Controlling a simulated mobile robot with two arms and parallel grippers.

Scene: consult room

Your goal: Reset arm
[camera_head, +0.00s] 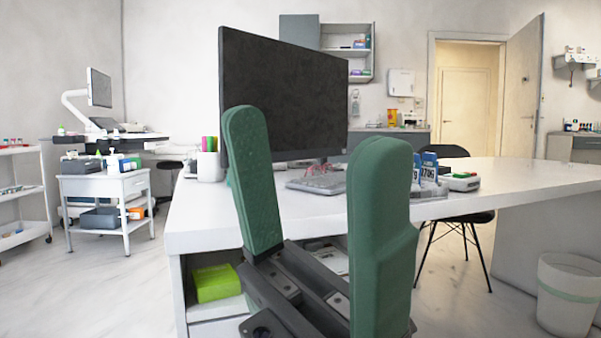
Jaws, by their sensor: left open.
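My left gripper (312,160) stands upright in the middle of the head view, close to the camera. Its two green fingers are wide apart with nothing between them. It is in front of the white desk (530,182) and covers part of the desk's front edge. I cannot tell how far it is from the desk. My right gripper is out of view.
A black monitor (285,90), a keyboard (318,184) and a pen cup (210,166) stand on the desk. A green box (215,283) sits on its shelf. A white bin (567,295) is at the right, a trolley (106,190) at the left. Open floor lies at the left.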

